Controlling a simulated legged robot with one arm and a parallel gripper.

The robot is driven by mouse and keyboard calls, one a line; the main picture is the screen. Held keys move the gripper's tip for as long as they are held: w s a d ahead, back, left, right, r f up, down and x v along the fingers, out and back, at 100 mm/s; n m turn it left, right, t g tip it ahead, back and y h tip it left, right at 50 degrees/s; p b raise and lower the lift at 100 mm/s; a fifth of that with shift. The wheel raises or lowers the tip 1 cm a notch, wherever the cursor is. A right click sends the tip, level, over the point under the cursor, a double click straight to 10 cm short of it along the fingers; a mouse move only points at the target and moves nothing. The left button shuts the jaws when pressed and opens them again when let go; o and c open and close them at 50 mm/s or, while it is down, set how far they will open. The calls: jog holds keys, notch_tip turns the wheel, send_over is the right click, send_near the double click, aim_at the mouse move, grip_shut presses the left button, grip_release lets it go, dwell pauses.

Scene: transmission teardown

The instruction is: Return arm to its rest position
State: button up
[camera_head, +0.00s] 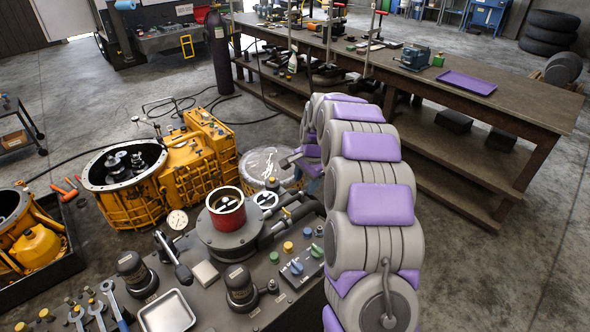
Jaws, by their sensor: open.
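My arm rises from the bottom right, grey with purple pads, and curves over beside the machine bench. My gripper (291,161) shows small and partly hidden behind my own arm links, at the left side of the arm. It is open, and I see nothing between its jaws. It hangs above the floor near a clear round container (266,163), just beyond the bench's far edge.
A dark bench (205,272) in front holds a red cylinder (227,212), knobs, tools and a metal tray (167,312). A yellow transmission housing (195,160) stands beyond at left. A long workbench (480,100) runs along the right. Open floor lies at far right.

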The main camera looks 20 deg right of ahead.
jog(key=s+a+r+n+g, duration=0.1)
jog(key=s+a+r+n, duration=0.25)
jog(key=s, duration=0.35)
jog(key=s+a+r+n, duration=0.2)
jog(key=s+a+r, duration=0.1)
jog(key=s+a, duration=0.3)
jog(key=s+a+r+n+g, duration=0.1)
jog(key=s+a+r+n, duration=0.15)
jog(key=s, duration=0.55)
jog(key=s+a+n+g, duration=0.1)
jog(key=s+a+n, duration=0.1)
jog(key=s, duration=1)
jog(key=s+a+n, duration=0.1)
jog(key=s+n, duration=0.3)
jog(key=s, duration=0.8)
jog(key=shift+s+a+f+g+h, duration=0.35)
jog(key=shift+g+h, duration=0.05)
jog(key=shift+c, duration=0.5)
